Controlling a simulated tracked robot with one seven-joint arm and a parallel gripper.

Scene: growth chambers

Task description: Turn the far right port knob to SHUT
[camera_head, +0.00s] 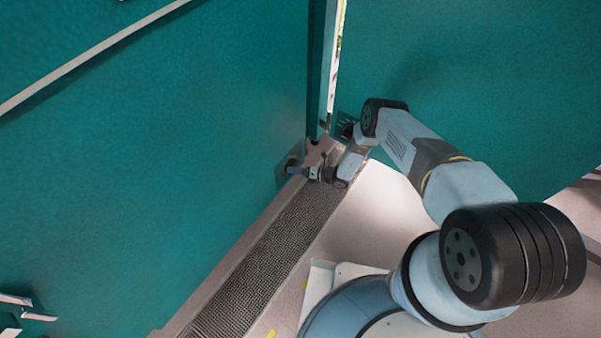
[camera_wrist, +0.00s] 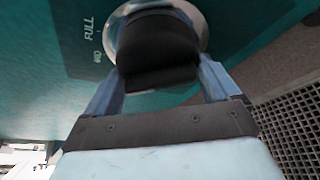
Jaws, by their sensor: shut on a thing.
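The black port knob (camera_wrist: 156,48) fills the top middle of the wrist view, set on a round silver plate (camera_wrist: 201,30) on the teal wall. My gripper (camera_wrist: 158,80) has one finger on each side of the knob and is shut on it. The label FULL (camera_wrist: 88,29) shows to the left of the knob, with smaller marks below it. The word SHUT is not in sight, and I cannot tell the knob's setting. In the head view my gripper (camera_head: 298,171) reaches the teal wall near its lower right corner; the knob is small and dark there.
A dark grated floor strip (camera_head: 262,258) runs along the foot of the teal wall (camera_head: 150,150). A second teal panel (camera_head: 480,90) stands on the right, past a narrow bright gap (camera_head: 335,60). Pale floor (camera_head: 385,215) lies between the grating and my arm.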

